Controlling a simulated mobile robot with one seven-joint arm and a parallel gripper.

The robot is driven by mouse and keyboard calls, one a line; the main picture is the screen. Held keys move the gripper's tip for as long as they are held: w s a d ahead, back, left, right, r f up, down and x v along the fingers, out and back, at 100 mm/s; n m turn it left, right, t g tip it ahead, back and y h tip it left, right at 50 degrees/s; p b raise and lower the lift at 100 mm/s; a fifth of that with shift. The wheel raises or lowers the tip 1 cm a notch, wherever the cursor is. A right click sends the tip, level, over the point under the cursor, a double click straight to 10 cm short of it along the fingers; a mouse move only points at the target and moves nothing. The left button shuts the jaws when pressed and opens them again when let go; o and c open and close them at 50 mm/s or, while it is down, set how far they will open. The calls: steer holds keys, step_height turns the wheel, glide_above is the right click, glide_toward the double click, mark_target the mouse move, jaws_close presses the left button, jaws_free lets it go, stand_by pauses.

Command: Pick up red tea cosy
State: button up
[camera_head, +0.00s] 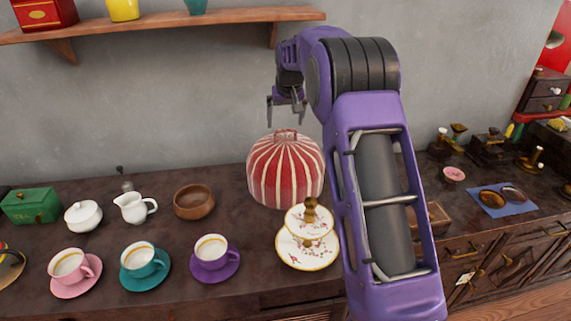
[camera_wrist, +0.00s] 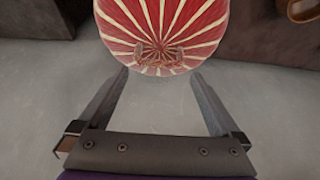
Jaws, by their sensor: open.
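The red tea cosy (camera_head: 285,176) is a dome with cream stripes and a small loop handle on top. It stands on the dark counter, near the wall. My gripper (camera_head: 287,113) is open and empty, pointing down above the cosy's top. In the wrist view the tea cosy (camera_wrist: 165,28) fills the top middle, seen from above, with its handle near its lower part. My gripper's two fingers (camera_wrist: 158,88) reach toward the cosy's near edge, spread apart. The cosy's far part is cut off by the frame there.
A tiered floral stand (camera_head: 308,250) is close in front of the cosy. A wooden bowl (camera_head: 194,201) is to its left, with a white jug (camera_head: 134,207) beyond. A purple cup (camera_head: 211,252) sits front left. A wall shelf (camera_head: 160,24) hangs above left.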

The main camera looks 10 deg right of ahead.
mark_target(286, 130)
steer(key=x, duration=0.4)
steer(key=shift+s+d+f, duration=0.1)
steer(key=shift+s+f, duration=0.05)
steer(key=shift+f, duration=0.35)
jaws_close()
